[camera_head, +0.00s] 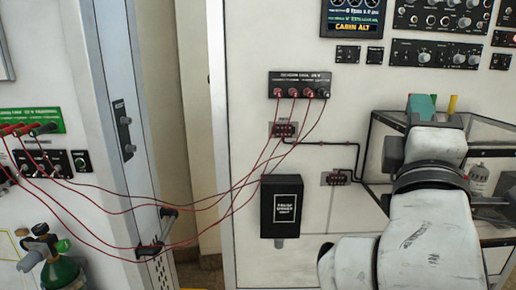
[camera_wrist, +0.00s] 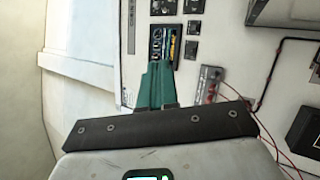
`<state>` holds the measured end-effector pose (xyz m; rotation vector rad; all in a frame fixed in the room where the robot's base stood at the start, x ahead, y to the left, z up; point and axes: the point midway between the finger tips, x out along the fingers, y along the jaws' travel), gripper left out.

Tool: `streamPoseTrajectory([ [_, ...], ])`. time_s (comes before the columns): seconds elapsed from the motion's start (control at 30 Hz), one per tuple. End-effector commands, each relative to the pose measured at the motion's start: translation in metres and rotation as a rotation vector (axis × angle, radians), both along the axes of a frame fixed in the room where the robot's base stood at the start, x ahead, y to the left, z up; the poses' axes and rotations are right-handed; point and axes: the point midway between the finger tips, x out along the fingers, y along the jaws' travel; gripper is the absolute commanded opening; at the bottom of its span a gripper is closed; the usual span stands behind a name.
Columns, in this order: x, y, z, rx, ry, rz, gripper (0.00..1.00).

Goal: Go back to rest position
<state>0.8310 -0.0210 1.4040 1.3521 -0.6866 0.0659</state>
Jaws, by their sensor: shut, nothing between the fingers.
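My white arm fills the lower right of the head view. My gripper (camera_wrist: 159,68) shows in the wrist view as teal fingers held together, with nothing between them. The fingers stand in front of a white wall panel, and a small colored display (camera_wrist: 163,45) lies behind and just above their tips. I cannot tell how far the tips are from the panel. In the head view a teal piece (camera_head: 420,106) shows at the far end of my arm, but the fingertips are not clear there.
A glass-sided case (camera_head: 384,130) stands behind my arm. A black box (camera_head: 283,206) hangs on the wall left of it. Red cables (camera_head: 195,209) run from a socket panel (camera_head: 299,84) to a green-topped panel (camera_head: 30,121) at left. A green cylinder (camera_head: 62,271) stands at lower left.

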Motion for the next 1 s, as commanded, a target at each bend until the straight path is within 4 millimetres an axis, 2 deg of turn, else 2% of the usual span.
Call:
streamPoseTrajectory([
  [0.17, 0.012, -0.017, -0.054, 0.142, 0.104, 0.042, 0.00],
  [0.27, 0.017, -0.027, -0.093, 0.248, 0.176, 0.066, 0.00],
  [0.37, 0.018, -0.039, -0.148, 0.396, 0.275, 0.083, 0.00],
  [0.43, 0.015, -0.049, -0.194, 0.523, 0.354, 0.088, 0.00],
  [0.57, -0.004, -0.062, -0.282, 0.772, 0.504, 0.066, 0.00],
  [0.7, -0.043, -0.071, -0.371, 1.036, 0.651, -0.004, 0.00],
  [0.77, -0.065, -0.073, -0.407, 1.148, 0.710, -0.049, 0.00],
  [0.8, -0.081, -0.074, -0.430, 1.220, 0.749, -0.084, 0.00],
  [0.87, -0.107, -0.074, -0.462, 1.329, 0.802, -0.145, 0.00],
  [0.9, -0.127, -0.074, -0.482, 1.399, 0.837, -0.191, 0.00],
  [1.0, -0.178, -0.071, -0.525, 1.563, 0.915, -0.319, 0.00],
])
